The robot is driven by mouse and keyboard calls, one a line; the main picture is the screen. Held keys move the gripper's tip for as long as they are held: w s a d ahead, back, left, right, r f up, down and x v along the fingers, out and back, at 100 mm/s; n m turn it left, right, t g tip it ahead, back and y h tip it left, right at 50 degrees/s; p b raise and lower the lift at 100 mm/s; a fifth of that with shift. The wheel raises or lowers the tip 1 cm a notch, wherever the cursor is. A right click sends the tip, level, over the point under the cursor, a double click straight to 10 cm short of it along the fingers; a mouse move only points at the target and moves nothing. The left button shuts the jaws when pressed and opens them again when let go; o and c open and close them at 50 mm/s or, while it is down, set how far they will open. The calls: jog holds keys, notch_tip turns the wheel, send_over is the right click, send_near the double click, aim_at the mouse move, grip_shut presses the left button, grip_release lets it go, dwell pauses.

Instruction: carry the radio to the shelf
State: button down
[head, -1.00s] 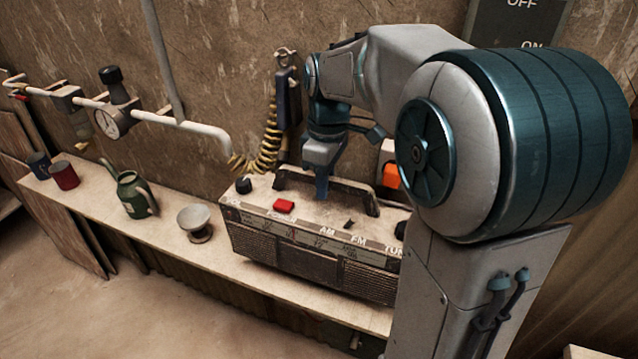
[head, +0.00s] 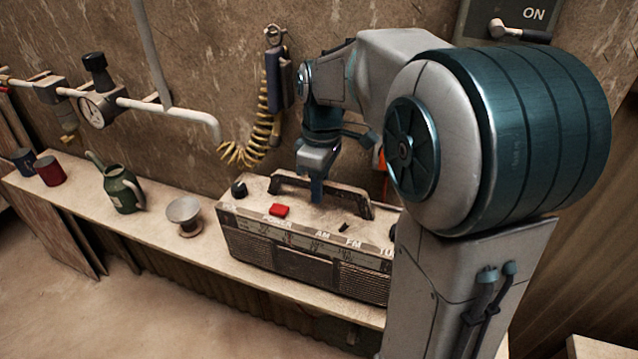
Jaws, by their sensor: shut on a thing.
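The radio (head: 300,250) is a worn beige box with dark speaker grilles, a red button, black knobs and a dark carrying handle on top. It is at the long wooden shelf (head: 160,232) along the wall; I cannot tell whether its base touches the board. My gripper (head: 317,190) points down at the radio's top and is shut on the handle (head: 345,200). The radio's right end is hidden behind my arm.
A pipe with a gauge (head: 97,109) and a coiled yellow cord (head: 255,135) are on the wall behind.

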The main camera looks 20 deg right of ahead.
jog(key=shift+f+b, duration=0.3)
jog(key=shift+f, duration=0.35)
jog(key=shift+w+f, duration=0.1)
jog(key=shift+f, duration=0.1)
jog(key=shift+w+d, duration=0.1)
jog(key=shift+w, duration=0.05)
jog(key=shift+f, duration=0.1)
jog(key=c, duration=1.4)
grip_release()
jog(key=shift+o, duration=0.2)
